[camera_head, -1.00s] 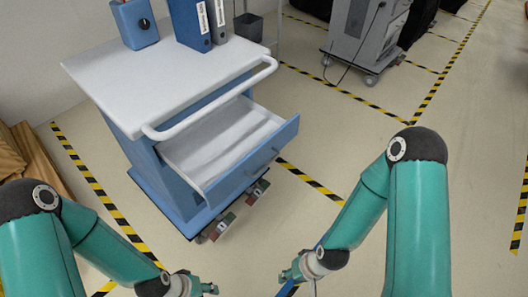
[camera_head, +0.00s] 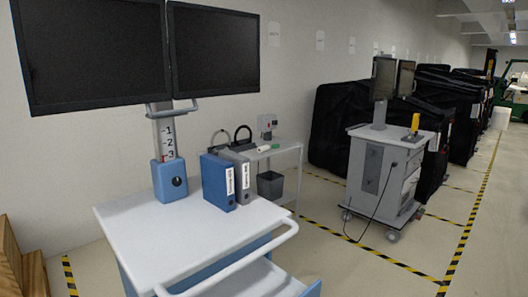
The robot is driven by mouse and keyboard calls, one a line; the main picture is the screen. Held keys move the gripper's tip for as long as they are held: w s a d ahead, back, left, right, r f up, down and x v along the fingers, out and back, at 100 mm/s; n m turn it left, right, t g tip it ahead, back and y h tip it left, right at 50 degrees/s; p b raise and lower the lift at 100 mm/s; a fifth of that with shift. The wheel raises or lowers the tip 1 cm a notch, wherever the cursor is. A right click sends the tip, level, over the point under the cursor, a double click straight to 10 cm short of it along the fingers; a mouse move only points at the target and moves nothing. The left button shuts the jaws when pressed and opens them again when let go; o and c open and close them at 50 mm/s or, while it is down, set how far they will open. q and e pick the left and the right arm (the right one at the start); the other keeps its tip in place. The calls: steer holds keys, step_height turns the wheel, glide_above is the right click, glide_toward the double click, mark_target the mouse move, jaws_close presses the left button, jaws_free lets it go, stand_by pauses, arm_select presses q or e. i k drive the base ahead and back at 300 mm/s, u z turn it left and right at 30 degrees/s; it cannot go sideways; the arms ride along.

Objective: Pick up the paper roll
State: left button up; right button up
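I cannot clearly make out a paper roll in the head view. A small white and green item (camera_head: 264,148) lies on the side table behind the cart, too small to identify. The white-topped blue cart (camera_head: 150,235) stands in front of me. Its drawer (camera_head: 283,283) is pulled out at the bottom edge, and its inside is mostly cut off. Neither of my grippers is in view.
Blue and grey binders (camera_head: 219,183) stand on the cart beside a blue monitor mount (camera_head: 170,181). Two dark monitors (camera_head: 95,55) hang above. A grey side table (camera_head: 285,152) and bin (camera_head: 270,185) stand behind. A second cart (camera_head: 380,175) stands right; floor between is clear.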

mark_target(265, 147)
steer(key=k, duration=1.25)
steer(key=z, duration=0.35)
steer(key=i, duration=1.35)
steer(key=z, duration=0.6)
steer(key=i, duration=4.05)
steer(key=u, duration=0.85)
steer(key=i, duration=1.15)
steer(key=u, duration=1.35)
steer(key=i, duration=0.85)
steer(key=u, duration=0.55)
